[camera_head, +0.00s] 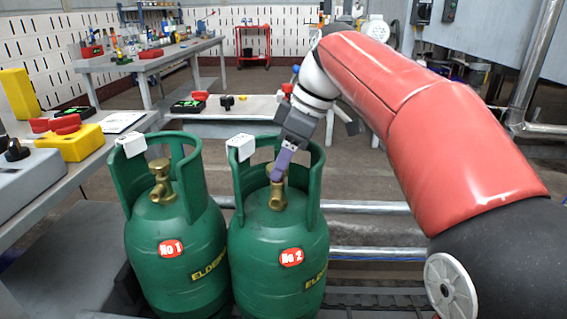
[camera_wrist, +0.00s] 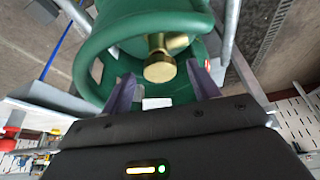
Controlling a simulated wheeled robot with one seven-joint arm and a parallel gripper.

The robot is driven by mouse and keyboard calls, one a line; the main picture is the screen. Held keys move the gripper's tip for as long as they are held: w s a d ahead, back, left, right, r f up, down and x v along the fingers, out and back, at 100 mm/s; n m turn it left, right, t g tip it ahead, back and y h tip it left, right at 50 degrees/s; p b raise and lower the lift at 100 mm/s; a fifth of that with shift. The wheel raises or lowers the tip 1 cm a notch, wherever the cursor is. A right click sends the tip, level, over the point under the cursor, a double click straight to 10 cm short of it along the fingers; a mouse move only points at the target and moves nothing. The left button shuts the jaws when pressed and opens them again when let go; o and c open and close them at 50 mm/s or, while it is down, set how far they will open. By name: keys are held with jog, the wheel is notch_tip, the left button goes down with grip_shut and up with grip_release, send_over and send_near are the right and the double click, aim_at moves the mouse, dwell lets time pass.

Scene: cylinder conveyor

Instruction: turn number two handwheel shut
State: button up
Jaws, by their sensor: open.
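The green cylinder marked No 2 (camera_head: 278,258) stands upright at the middle of the head view. Its brass valve (camera_head: 277,195) sits inside the green collar, and the handwheel at its top is partly hidden by my gripper (camera_head: 281,170). My gripper reaches down into the collar from above right. In the wrist view, the round brass handwheel (camera_wrist: 159,68) lies between and a little beyond the two purple fingers of my gripper (camera_wrist: 160,88). The fingers are apart, with a gap on both sides of the brass. I cannot tell whether either finger touches it.
The green cylinder marked No 1 (camera_head: 175,252) stands close on the left, with its own brass valve (camera_head: 161,186). The green collar (camera_head: 312,185) rises around my gripper. A grey bench (camera_head: 50,195) with boxes and red buttons is at left. Metal rails (camera_head: 375,207) run behind.

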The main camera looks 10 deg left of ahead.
jog(key=shift+a+f, duration=0.1)
jog(key=shift+f, duration=0.2)
jog(key=c, duration=1)
jog(key=shift+o, duration=0.2)
